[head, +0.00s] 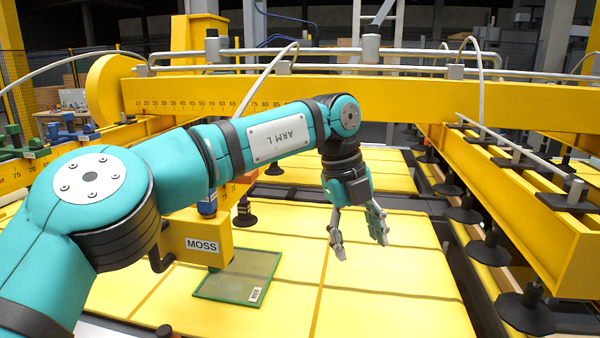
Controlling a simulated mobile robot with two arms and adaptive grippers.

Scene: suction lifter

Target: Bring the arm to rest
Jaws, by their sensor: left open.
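My left arm, teal with a plate reading ARM L, comes in from the left and reaches over the yellow panels (390,285). My left gripper (358,238) hangs down at its end, fingers apart with nothing between them. It is above the panels, to the right of a green-framed pane (238,277) that bears a small label. My right gripper does not show.
A yellow block marked MOSS (196,240) is left of the pane, partly behind my arm. A yellow beam (400,102) with a number scale crosses behind my arm. Black suction cups (525,308) hang along the yellow rail (535,205) at right. Panels right of the gripper are clear.

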